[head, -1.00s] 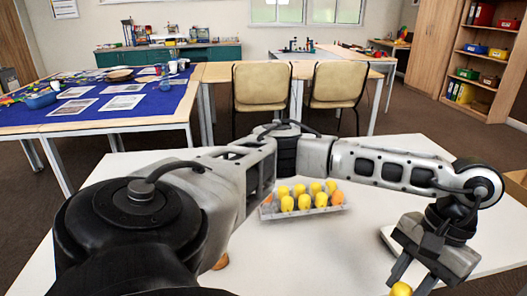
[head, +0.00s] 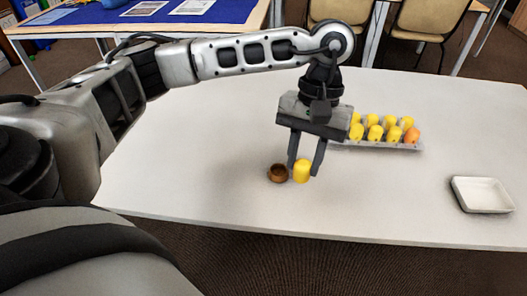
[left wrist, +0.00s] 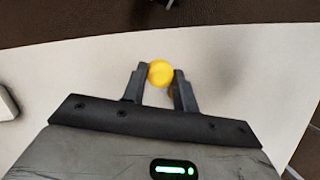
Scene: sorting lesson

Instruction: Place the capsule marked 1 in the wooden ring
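My left gripper (head: 305,170) points down over the table, its fingers shut on a yellow capsule (head: 302,172). The left wrist view also shows this capsule (left wrist: 160,73) between the fingertips. No mark can be read on it. The small brown wooden ring (head: 278,173) sits on the table just left of the capsule in the head view. The capsule overlaps the ring's right edge in the picture; I cannot tell whether they touch. The capsule is beside the ring's opening, not over it. My right gripper is out of view.
A grey tray (head: 385,146) holding several yellow capsules and an orange one stands behind and right of the gripper. An empty white dish (head: 483,195) is at the right on the white table (head: 210,140). The table's front is clear.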

